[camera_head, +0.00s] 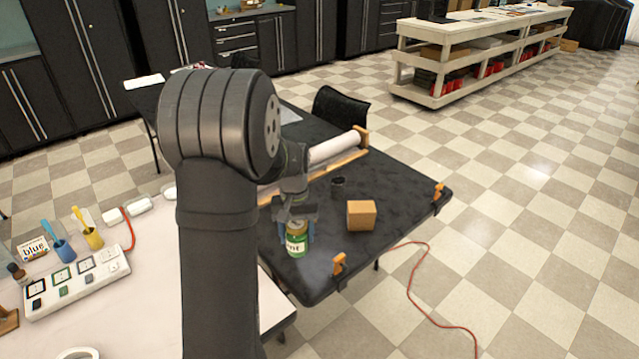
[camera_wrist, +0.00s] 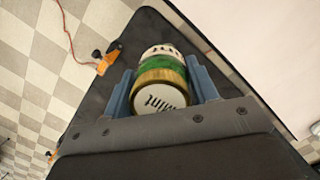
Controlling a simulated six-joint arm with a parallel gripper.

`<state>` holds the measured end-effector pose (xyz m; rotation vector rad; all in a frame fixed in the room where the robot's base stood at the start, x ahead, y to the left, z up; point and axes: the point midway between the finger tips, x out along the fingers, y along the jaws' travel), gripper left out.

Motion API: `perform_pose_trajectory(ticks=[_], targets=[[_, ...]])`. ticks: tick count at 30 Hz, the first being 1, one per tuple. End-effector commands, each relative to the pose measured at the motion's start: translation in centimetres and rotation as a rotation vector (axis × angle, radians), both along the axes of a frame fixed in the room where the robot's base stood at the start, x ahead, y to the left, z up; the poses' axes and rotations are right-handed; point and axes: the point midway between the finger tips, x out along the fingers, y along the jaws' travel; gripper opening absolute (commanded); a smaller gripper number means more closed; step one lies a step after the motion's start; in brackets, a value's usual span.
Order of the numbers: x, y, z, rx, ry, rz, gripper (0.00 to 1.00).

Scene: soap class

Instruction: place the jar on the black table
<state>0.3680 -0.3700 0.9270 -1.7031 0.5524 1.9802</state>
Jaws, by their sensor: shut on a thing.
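The jar (camera_head: 296,240) has a gold rim, a green body and a white label. My gripper (camera_head: 297,228) is shut on it, over the near left part of the black table (camera_head: 400,215). In the wrist view the jar (camera_wrist: 162,80) sits between the two blue fingers of my gripper (camera_wrist: 162,85), its white lid reading "Mint" towards the camera. The black table (camera_wrist: 150,25) shows behind it. The jar looks upright in the head view. I cannot tell whether its base touches the table top.
A wooden block (camera_head: 361,215) stands right of the jar, and a small dark cup (camera_head: 338,187) behind it. Orange clamps (camera_head: 339,263) sit on the table edge. A white roll (camera_head: 334,147) lies at the back. The table's right part is clear. A white table (camera_head: 130,325) adjoins at left.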

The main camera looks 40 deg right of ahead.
Motion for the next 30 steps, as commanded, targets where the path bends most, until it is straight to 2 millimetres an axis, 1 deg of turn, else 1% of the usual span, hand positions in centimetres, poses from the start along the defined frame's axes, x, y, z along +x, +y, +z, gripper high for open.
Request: perform_pose_trajectory(ticks=[1, 3, 6, 9, 12, 14, 17, 21, 24, 27, 30], targets=[[-1.5, -1.4, 0.0, -0.001, -0.001, -0.039, 0.22], [-3.0, -2.6, 0.0, 0.000, -0.001, -0.079, 0.22], [-4.7, -4.0, 0.0, -0.001, -0.001, -0.122, 0.22], [-5.7, -4.7, 0.0, -0.001, -0.001, -0.148, 0.22], [-5.8, -4.9, -0.2, 0.000, 0.000, -0.158, 0.22], [-5.1, -4.8, -0.7, 0.000, 0.000, -0.159, 0.22], [-3.2, -4.2, -1.9, 0.002, 0.001, -0.156, 0.22], [0.0, -3.2, -3.9, 0.002, 0.001, -0.154, 0.22], [2.1, -2.6, -5.2, 0.001, 0.002, -0.155, 0.22], [3.7, -2.2, -6.2, 0.000, 0.001, -0.156, 0.22], [4.6, -1.9, -6.8, 0.000, 0.000, -0.158, 0.22]])
